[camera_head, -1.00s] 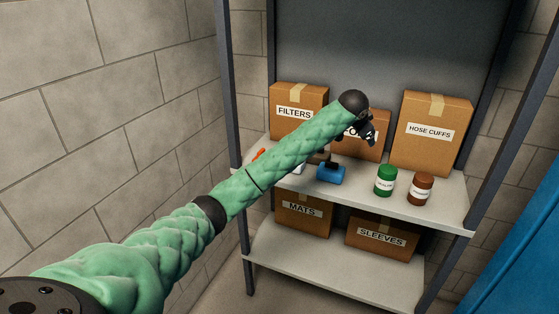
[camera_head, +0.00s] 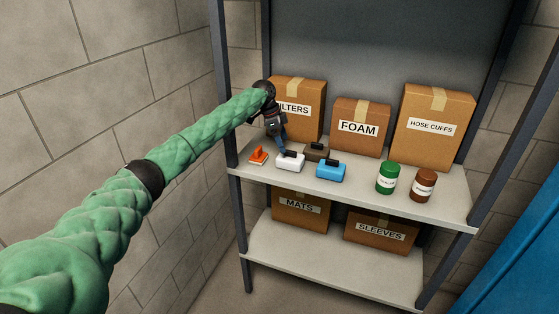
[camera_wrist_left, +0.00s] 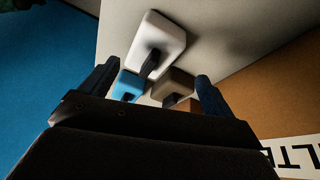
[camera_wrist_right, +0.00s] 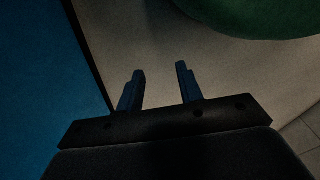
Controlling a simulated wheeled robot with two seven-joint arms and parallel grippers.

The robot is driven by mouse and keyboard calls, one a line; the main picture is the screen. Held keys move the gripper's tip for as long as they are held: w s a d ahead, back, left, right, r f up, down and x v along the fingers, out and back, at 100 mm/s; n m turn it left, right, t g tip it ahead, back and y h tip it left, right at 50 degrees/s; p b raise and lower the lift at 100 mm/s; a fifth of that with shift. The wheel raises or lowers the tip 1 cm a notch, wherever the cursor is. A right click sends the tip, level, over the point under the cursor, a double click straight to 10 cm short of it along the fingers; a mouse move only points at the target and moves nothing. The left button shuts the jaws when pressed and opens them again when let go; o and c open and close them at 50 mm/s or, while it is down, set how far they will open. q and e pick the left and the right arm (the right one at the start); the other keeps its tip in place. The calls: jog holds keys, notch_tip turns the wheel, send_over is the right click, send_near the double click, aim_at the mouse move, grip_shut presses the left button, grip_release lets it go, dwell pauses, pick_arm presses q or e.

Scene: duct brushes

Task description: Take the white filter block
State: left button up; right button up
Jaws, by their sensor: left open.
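The white filter block (camera_head: 289,164) with a black handle on top sits on the upper shelf board, between an orange piece and a blue block. It also shows in the left wrist view (camera_wrist_left: 165,37), just beyond my fingers. My left gripper (camera_head: 281,145) points down above and just behind the white block. Its two fingers (camera_wrist_left: 155,85) are apart with nothing held between them. My right gripper shows only in the right wrist view (camera_wrist_right: 160,75); its fingers are apart and empty.
A blue block (camera_head: 331,173), a brown block (camera_head: 316,149) and an orange piece (camera_head: 258,157) stand close around the white one. Behind are the FILTERS (camera_head: 312,121), FOAM (camera_head: 361,113) and HOSE CUFFS (camera_head: 432,105) boxes. Green (camera_head: 386,170) and brown (camera_head: 424,172) jars stand at right.

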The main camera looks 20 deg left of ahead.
aim_at(290, 151)
pick_arm(q)
jog(key=shift+s+d+r+m+g, duration=0.15)
jog(key=shift+s+d+m, duration=0.1)
jog(key=shift+m, duration=0.3)
jog(key=shift+s+d+r+m+g, duration=0.15)
jog(key=shift+s+d+m, duration=0.1)
jog(key=shift+m, duration=0.3)
jog(key=shift+d+m, duration=0.1)
jog(key=shift+m, duration=0.4)
jog(key=shift+f+p, duration=0.35)
jog(key=shift+f, duration=0.2)
jog(key=shift+p+x, duration=0.3)
jog(key=shift+x, duration=0.45)
jog(key=shift+d+f+p, duration=0.2)
jog(key=shift+d+p, duration=0.15)
jog(key=p+x, duration=0.1)
jog(key=x, duration=0.1)
jog(key=p+x, duration=0.1)
jog(key=shift+w+d+f+p, duration=0.1)
jog(key=shift+d+f+p, duration=0.15)
jog(key=shift+d+p, duration=0.15)
jog(key=shift+f, duration=0.55)
pick_arm(e)
jog(key=s+d+f, duration=0.2)
jog(key=s+f, duration=0.2)
jog(key=s, duration=0.3)
jog(key=shift+d+f+t, duration=0.3)
jog(key=shift+d+t, duration=0.1)
